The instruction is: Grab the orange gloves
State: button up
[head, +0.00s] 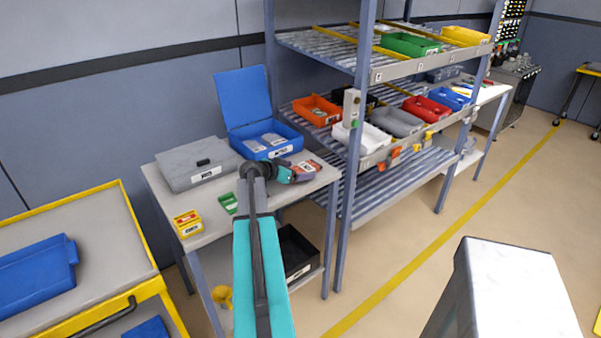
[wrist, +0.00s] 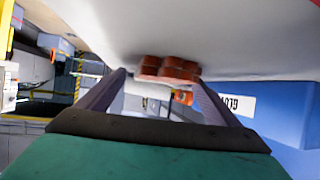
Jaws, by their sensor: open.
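The orange gloves (head: 309,165) lie on the grey-topped table, in front of the open blue bin at its right end. They show as a brown-orange bundle in the wrist view (wrist: 168,68), near the gap between my fingertips. My gripper (head: 306,176) is open, its fingers (wrist: 160,84) apart and pointing toward the gloves. I see nothing held between them. The wrist view is tilted, and I cannot tell whether the fingers touch the gloves. My arm hides part of the table in the head view.
The blue bin (head: 268,150) with its lid raised stands just behind my gripper. A grey case (head: 195,168), a yellow box (head: 188,223) and a green item (head: 229,203) share the table. A shelf upright (head: 354,150) rises close to the right. A black bin (head: 297,254) sits below.

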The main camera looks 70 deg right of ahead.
jog(key=c, duration=1.2)
jog(key=shift+o, duration=0.2)
jog(key=shift+r, duration=0.15)
jog(key=shift+c, duration=0.6)
jog(key=shift+r+b, duration=0.85)
jog(key=shift+r, duration=0.65)
jog(key=s+a+r+b, duration=0.1)
jog(key=s+a+b, duration=0.1)
jog(key=s+a, duration=0.2)
jog(key=s+a+b, duration=0.2)
jog(key=s+a, duration=0.2)
jog(key=s, duration=0.5)
jog(key=shift+s+a+r, duration=0.15)
jog(key=shift+s+r, duration=0.2)
jog(key=shift+s, duration=0.05)
